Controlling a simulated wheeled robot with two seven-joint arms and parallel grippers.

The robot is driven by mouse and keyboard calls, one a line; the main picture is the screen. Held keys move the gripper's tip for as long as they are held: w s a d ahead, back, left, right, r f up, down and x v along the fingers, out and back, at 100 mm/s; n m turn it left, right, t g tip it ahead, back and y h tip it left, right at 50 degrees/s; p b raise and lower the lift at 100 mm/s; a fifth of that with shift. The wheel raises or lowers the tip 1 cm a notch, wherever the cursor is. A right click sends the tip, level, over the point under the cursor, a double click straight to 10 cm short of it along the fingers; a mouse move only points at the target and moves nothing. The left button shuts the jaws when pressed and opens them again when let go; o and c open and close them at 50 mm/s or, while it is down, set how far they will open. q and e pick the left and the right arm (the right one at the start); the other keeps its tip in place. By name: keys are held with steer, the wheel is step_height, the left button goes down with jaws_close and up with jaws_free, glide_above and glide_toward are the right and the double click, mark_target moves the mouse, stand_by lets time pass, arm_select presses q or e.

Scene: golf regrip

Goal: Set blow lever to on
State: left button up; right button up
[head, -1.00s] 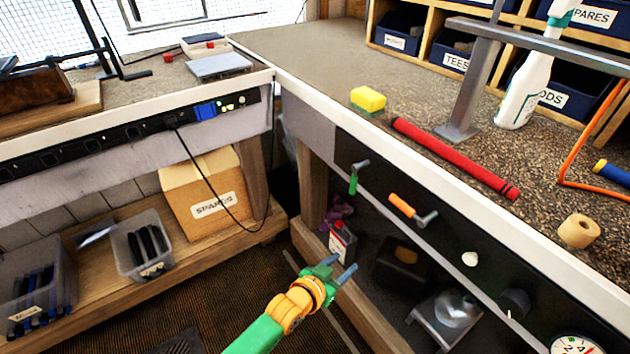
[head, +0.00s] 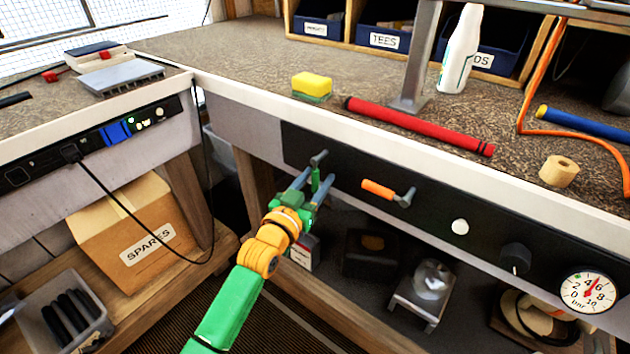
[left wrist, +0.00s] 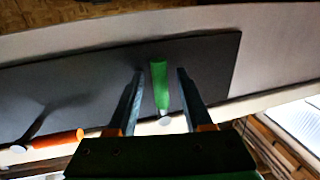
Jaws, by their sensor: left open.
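A black panel on the bench front carries two levers. The green lever (head: 316,181) hangs downward from its grey pivot. The orange lever (head: 378,189) lies nearly level, its handle pointing left from its pivot. No label shows which one is the blow lever. My left gripper (head: 313,178) is open at the green lever, one finger on each side. In the left wrist view the green handle (left wrist: 160,85) shows between the fingers, with a gap on both sides. The orange lever (left wrist: 58,139) is off to the left there. My right gripper is not in view.
Right of the levers the panel has a white button (head: 460,227), a dark knob (head: 515,258) and a pressure gauge (head: 588,293). A red tube (head: 420,128), yellow sponge (head: 312,86) and tape roll (head: 559,171) lie on the bench above. A cardboard box (head: 125,230) stands on the lower left shelf.

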arm_select(q)
jaws_close()
steer(key=shift+f, duration=0.15)
stand_by(1.1)
